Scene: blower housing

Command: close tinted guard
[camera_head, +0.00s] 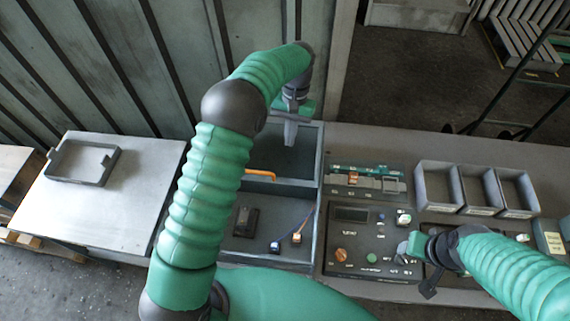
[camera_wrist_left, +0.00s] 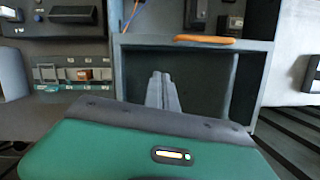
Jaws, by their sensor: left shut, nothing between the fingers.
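An open-topped grey housing (camera_head: 318,185) stands in the middle of the bench in the head view. An orange handle (camera_head: 259,173) lies along the bar across it; the handle also shows in the left wrist view (camera_wrist_left: 205,39). A dark panel or recess (camera_wrist_left: 205,85) lies beyond the handle; I cannot tell whether it is the tinted guard. My left gripper (camera_head: 290,134) is shut and empty, pointing down over this far section, apart from the handle; its fingers also show in the left wrist view (camera_wrist_left: 162,88). My right gripper (camera_head: 428,291) is low over the control panel, its fingers unclear.
The near section of the housing holds a black block (camera_head: 246,221) and wired connectors (camera_head: 275,246). A control panel (camera_head: 350,235) with knobs and a terminal strip (camera_head: 365,182) are to the right. Grey bins (camera_head: 437,187) stand further right. A tray (camera_head: 84,162) sits on a left side table.

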